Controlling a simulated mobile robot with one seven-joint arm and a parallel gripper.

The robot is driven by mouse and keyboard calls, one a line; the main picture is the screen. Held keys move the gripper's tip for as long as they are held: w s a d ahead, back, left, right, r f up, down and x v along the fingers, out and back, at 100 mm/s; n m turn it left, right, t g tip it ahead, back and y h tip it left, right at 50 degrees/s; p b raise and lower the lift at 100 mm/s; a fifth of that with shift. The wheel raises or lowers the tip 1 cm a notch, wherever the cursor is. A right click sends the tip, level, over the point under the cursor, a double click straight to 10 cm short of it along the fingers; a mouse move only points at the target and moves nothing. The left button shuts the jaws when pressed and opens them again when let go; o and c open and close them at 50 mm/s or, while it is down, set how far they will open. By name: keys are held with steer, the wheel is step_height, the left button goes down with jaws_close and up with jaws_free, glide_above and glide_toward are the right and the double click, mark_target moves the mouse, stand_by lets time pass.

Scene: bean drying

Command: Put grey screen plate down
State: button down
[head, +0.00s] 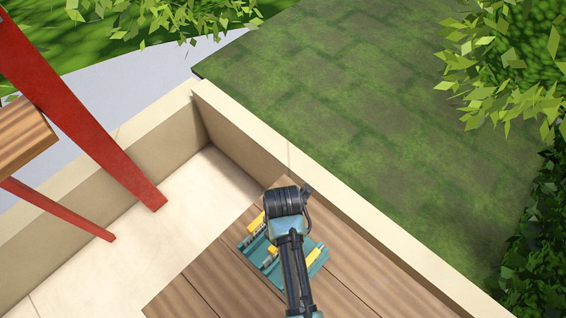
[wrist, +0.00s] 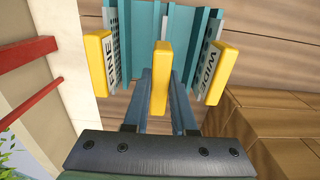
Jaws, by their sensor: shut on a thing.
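My gripper (wrist: 163,85) is shut on a yellow handle in the middle of the wrist view, which I take to be that of the grey screen plate (wrist: 160,70). The plate's face is mostly hidden behind the handle and my fingers. It stands at the middle of a teal rack (wrist: 122,50), between two other yellow-handled plates. Whether it is seated in the slot or just above it I cannot tell. In the head view my arm covers the gripper and part of the rack (head: 310,272).
The plates on either side are a FINE plate (wrist: 94,50) at left and a WIDE plate (wrist: 217,70) at right, both close to my fingers. The rack stands on a wooden surface (head: 205,285) beside a pale wall (head: 340,205). Red legs (head: 110,130) stand at left.

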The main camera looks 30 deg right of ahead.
steer(key=shift+f, duration=1.15)
steer(key=c, duration=0.7)
jaws_free()
step_height(320, 180, up, 12)
steer(key=shift+r, duration=0.15)
